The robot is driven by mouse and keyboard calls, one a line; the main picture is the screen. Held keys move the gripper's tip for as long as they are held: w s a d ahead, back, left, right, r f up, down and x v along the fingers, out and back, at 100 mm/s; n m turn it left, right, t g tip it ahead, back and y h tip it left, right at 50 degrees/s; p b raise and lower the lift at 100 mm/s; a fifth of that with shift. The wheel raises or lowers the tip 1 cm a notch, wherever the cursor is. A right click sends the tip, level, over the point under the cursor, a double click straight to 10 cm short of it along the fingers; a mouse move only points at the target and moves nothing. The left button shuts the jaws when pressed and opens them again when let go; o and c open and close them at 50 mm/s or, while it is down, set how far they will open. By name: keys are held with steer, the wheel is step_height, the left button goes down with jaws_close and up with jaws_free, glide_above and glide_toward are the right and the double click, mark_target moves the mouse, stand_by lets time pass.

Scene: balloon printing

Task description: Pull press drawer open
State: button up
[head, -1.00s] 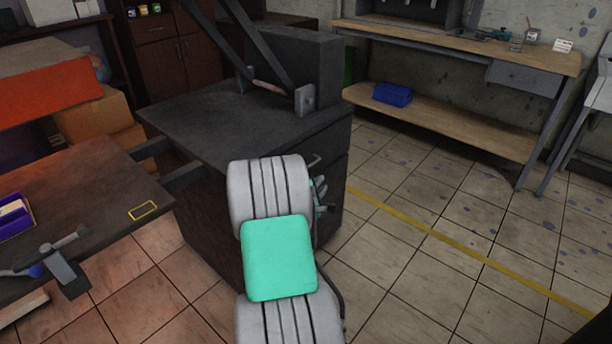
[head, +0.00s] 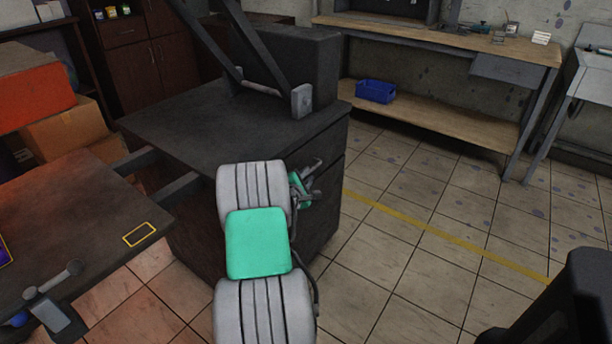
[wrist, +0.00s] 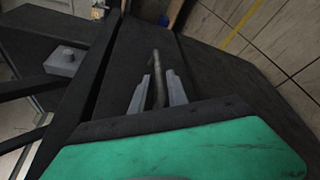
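The press (head: 230,125) is a dark cabinet with a block and lever arms on top. Its drawer front (head: 330,143) is on the right side face and looks flush with the cabinet. In the wrist view the thin metal drawer handle (wrist: 157,62) stands out from the dark drawer front (wrist: 132,50). My gripper (wrist: 158,76) has its two grey fingers apart, one on each side of the handle, with visible gaps. In the head view my gripper (head: 314,172) is at the drawer front, and the handle is hard to separate from the fingers.
A platen table (head: 75,210) with a clamp extends left from the press. A workbench (head: 430,105) with a blue bin (head: 375,91) stands at the back right. A dark object (head: 575,295) is at the lower right. The tiled floor right of the press is clear.

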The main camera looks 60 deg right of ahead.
steer(key=shift+x, duration=1.15)
jaws_close()
stand_by(0.5)
